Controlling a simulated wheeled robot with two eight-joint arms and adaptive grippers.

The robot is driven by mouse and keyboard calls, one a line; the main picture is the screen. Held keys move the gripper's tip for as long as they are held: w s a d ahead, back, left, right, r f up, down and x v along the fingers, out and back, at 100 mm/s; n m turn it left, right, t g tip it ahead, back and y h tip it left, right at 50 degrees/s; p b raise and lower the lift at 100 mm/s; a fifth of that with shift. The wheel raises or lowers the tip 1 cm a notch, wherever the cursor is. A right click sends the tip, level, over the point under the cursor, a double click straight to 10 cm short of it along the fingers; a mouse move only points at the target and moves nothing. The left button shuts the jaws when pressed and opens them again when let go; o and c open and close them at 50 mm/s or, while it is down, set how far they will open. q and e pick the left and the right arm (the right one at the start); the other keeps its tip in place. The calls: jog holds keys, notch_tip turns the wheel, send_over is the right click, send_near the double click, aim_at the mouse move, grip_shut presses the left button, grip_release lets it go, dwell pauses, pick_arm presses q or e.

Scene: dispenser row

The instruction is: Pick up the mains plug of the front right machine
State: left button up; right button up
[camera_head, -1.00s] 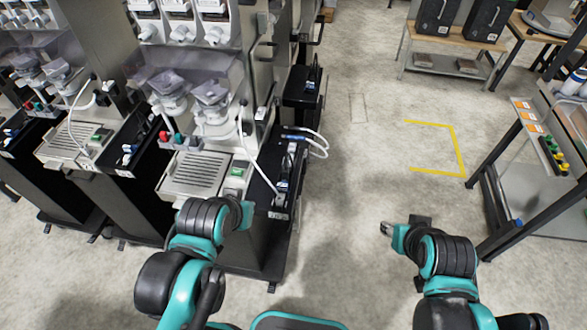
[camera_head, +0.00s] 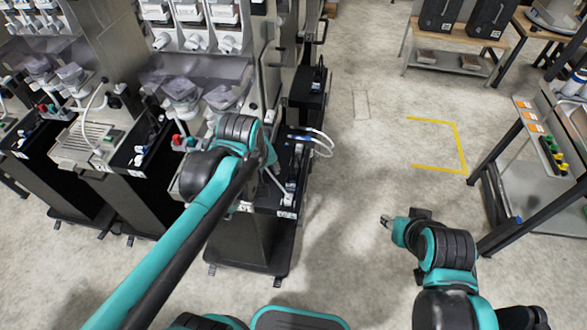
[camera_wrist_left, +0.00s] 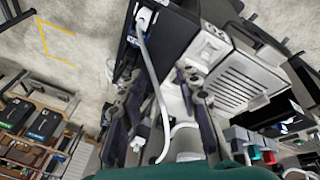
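The front right machine (camera_head: 232,240) stands just left of the middle in the head view, partly covered by my left arm. In the left wrist view, its white cable (camera_wrist_left: 152,75) runs up to a white plug (camera_wrist_left: 143,18) at the black side shelf. My left gripper (camera_head: 266,155) is over the machine's right side, beside that shelf. In the left wrist view, its two fingers (camera_wrist_left: 160,85) are spread, with the cable passing between them in the picture. I see nothing gripped. My right gripper (camera_head: 387,223) hangs over bare floor; its fingers are too small to judge.
The black side shelf (camera_head: 291,165) carries small switches and connectors, and a white cable loop (camera_head: 324,142) sticks out on its right. More machines stand to the left. A dark-framed cart (camera_head: 540,185) stands at the right. The floor between is clear, with yellow tape (camera_head: 462,150).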

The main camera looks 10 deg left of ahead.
aim_at(293, 170)
pick_arm(q)
jog(key=w+d+f+n+g+p, duration=0.1)
jog(key=w+n, duration=0.2)
jog(key=w+d+f+n+g+p, duration=0.1)
jog(key=w+d+n+p, duration=0.1)
jog(key=w+n, duration=0.1)
jog(key=w+d+f+n+g+p, duration=0.1)
jog(key=w+f+n, duration=0.1)
jog(key=w+n, duration=0.1)
jog(key=shift+w+d+g, duration=0.35)
jog(key=shift+w+g, duration=0.05)
jog(key=shift+w, duration=0.4)
jog(key=shift+w+d+f+n+p, duration=0.1)
jog(key=shift+w+f+n+p, duration=0.1)
jog(key=shift+f+n+p, duration=0.25)
jog(key=shift+d+f+n, duration=0.1)
jog(key=shift+n, duration=0.15)
notch_tip(293, 170, down, 8)
jog(key=shift+d+r+b, duration=0.1)
jog(key=shift+r+b, duration=0.05)
jog(key=shift+b, duration=0.9)
grip_shut()
